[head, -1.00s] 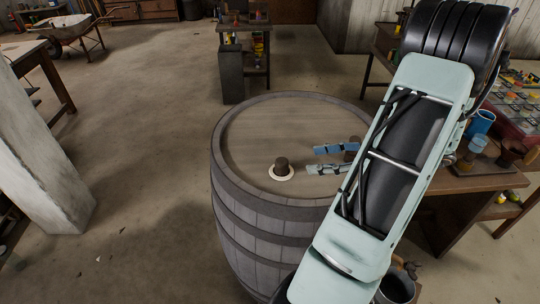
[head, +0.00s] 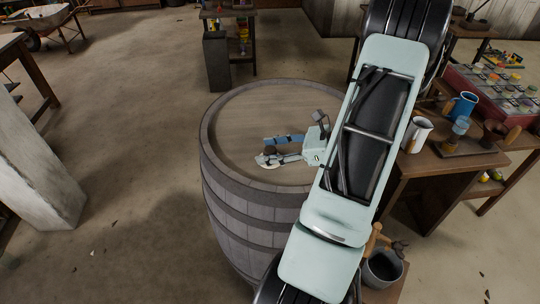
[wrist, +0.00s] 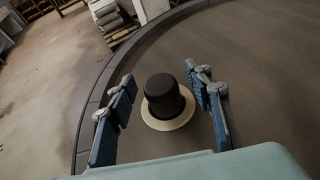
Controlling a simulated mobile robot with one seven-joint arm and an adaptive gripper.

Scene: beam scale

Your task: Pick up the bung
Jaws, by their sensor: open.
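The bung (wrist: 164,95) is a dark brown, rounded plug standing upright in a pale ring (wrist: 169,121) on the barrel top. In the head view the bung (head: 270,150) shows small, partly covered by my gripper. My gripper (head: 268,150) is open, with its two blue-padded fingers on either side of the bung. In the wrist view my gripper (wrist: 158,101) shows a gap between each finger and the bung, and nothing is held. The barrel (head: 235,115) stands upright with a flat wooden top.
A wooden table (head: 440,166) at the right holds a blue mug (head: 462,106), a white mug (head: 416,134) and other items. A dark bucket (head: 383,268) stands below my arm. The rest of the barrel top is clear.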

